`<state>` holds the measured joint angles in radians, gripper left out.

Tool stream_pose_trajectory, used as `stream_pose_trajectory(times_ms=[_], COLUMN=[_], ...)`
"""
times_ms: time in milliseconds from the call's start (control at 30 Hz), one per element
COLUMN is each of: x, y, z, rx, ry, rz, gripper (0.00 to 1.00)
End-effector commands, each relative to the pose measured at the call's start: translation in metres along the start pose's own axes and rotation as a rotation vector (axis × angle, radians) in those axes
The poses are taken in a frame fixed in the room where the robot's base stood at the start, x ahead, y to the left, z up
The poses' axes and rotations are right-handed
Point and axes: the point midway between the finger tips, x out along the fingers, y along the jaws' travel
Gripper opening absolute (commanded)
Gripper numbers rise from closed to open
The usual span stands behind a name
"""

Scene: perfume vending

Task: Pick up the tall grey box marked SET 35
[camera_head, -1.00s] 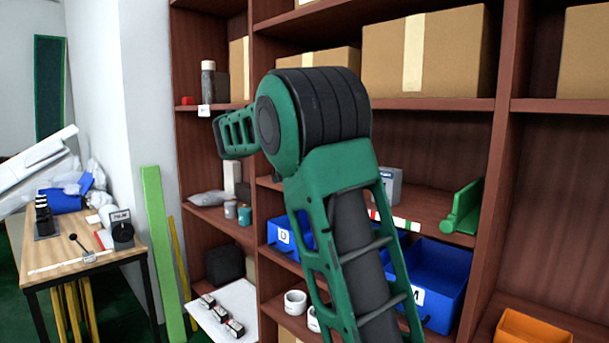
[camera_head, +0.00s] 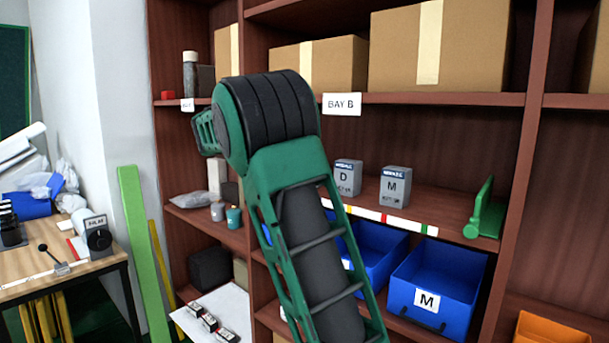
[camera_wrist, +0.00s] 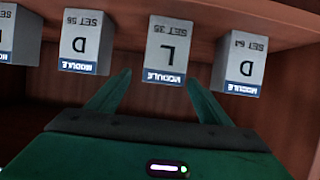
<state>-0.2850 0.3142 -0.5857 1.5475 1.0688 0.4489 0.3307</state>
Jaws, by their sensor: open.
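The grey box marked SET 35 (camera_wrist: 168,45), with a large L and a blue MODULE band, shows upside down at the top middle of the wrist view. My gripper (camera_wrist: 159,82) is open and empty. Its two green fingers point toward this box, one to either side of its blue band in the picture. The box looks a little beyond the fingertips, with no contact visible. In the head view I cannot make out the SET 35 box or my gripper; my arm covers part of the shelving.
The head view shows D (camera_head: 347,178) and M (camera_head: 395,187) boxes on a shelf above blue bins (camera_head: 437,290), beside a green bracket (camera_head: 486,212).

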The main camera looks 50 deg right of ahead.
Motion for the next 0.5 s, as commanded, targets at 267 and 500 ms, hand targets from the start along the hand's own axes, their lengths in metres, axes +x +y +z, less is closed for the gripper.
stream_pose_trajectory(times_ms=[267, 500], x=[0.026, 0.054], y=[0.000, -0.005], z=[-0.001, -0.007], rx=[0.001, 0.000], ry=[0.000, 0.001], rz=[0.000, 0.003], gripper=[0.73, 0.73])
